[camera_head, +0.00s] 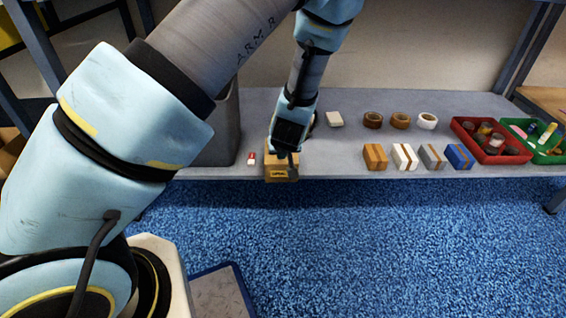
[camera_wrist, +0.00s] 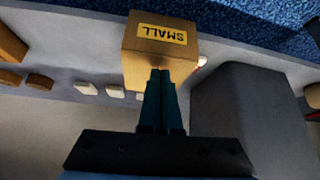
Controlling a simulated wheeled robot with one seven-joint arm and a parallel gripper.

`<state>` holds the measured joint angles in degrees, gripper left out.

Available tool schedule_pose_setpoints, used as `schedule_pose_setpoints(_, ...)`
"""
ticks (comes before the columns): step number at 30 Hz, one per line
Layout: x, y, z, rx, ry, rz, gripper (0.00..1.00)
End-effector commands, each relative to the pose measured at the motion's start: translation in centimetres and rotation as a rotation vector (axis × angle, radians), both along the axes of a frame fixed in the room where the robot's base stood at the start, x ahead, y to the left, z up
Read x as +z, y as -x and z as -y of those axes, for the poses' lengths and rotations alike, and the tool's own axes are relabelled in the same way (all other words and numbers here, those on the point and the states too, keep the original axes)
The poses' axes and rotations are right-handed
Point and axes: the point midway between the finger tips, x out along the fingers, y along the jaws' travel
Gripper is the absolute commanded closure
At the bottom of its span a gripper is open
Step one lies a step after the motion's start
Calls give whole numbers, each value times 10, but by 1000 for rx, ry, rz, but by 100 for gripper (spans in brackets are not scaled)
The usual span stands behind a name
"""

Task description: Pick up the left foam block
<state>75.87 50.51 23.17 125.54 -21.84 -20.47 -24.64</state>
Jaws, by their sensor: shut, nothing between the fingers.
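White blocks that look like the foam blocks lie on the grey shelf. In the wrist view one is at the left (camera_wrist: 87,88), one beside it (camera_wrist: 115,92), and a sliver of pale shape shows close to the box. In the head view only one white block (camera_head: 334,119) shows clearly; my arm hides the area to its left. My gripper (camera_head: 291,162) is shut and empty, over or against a small carton (camera_head: 282,174) labelled SMALL at the shelf's front edge. In the wrist view the closed fingers (camera_wrist: 160,73) overlap the carton (camera_wrist: 150,55); contact cannot be told.
A tall grey bin (camera_head: 224,125) stands left of the carton, with a small red-and-white item (camera_head: 251,158) between. To the right are tape rolls (camera_head: 400,120), several wrapped blocks (camera_head: 405,156), a red tray (camera_head: 486,154) and a green tray (camera_head: 558,156). Blue carpet lies in front.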

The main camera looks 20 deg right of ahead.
Motion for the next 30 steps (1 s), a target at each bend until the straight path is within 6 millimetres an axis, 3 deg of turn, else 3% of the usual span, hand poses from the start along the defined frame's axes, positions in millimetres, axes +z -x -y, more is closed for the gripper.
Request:
schedule_pose_setpoints(6,-3,-45,14,1,2,1,100)
schedule_pose_setpoints(13,-1,-81,26,1,1,2,100)
schedule_pose_setpoints(19,-15,-78,25,-1,-1,-1,100)
schedule_pose_setpoints(30,-19,-76,24,-2,-4,-3,100)
